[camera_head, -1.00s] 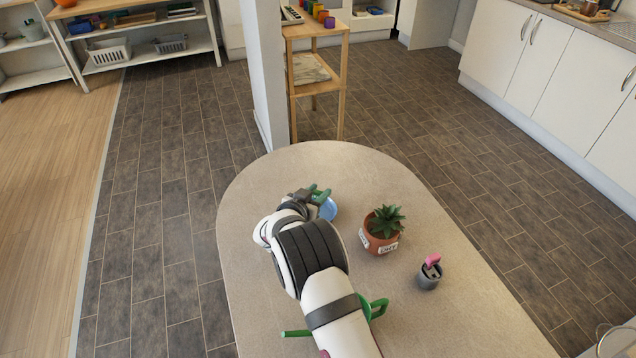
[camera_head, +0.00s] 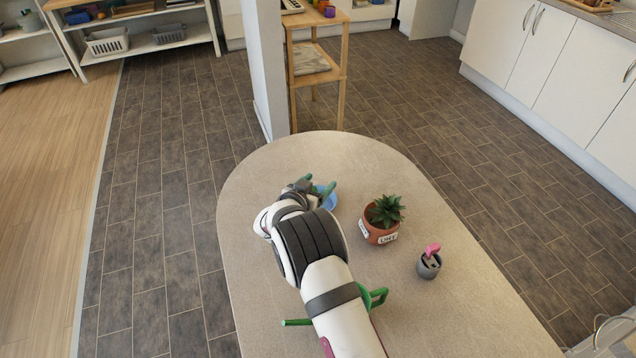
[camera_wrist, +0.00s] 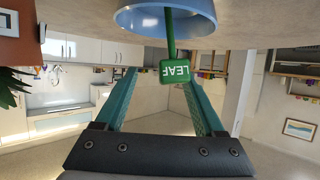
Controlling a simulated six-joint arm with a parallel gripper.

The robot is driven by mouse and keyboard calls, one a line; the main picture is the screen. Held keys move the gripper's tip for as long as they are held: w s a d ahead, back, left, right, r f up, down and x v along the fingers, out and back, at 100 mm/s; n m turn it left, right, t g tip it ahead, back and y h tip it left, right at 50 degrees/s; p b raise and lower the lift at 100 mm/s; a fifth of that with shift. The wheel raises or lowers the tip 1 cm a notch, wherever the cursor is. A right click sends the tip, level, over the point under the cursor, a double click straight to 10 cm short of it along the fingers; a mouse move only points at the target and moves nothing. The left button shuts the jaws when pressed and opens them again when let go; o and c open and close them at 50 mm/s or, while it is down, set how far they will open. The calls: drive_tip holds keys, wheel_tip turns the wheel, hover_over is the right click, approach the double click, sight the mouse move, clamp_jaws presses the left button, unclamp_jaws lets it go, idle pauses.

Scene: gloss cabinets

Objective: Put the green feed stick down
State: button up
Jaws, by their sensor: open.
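The green feed stick, with a square tag (camera_wrist: 174,71) reading LEAF upside down, shows in the wrist view. Its stem runs into a small blue bowl (camera_wrist: 150,19). My gripper (camera_wrist: 168,75) is open, with one teal finger on each side of the tag and visible gaps beside it. In the head view my gripper (camera_head: 319,184) is at the blue bowl (camera_head: 330,201) near the table's rounded far end. The stick cannot be told apart from the fingers there.
A potted succulent (camera_head: 382,221) stands right of the bowl on the table (camera_head: 450,310). A grey cup (camera_head: 429,267) with a pink item stands nearer. A green object (camera_head: 375,297) is partly hidden behind my arm. The table's left side is clear.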

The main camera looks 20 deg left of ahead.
wheel_tip(320, 180, up, 7)
idle(0.4)
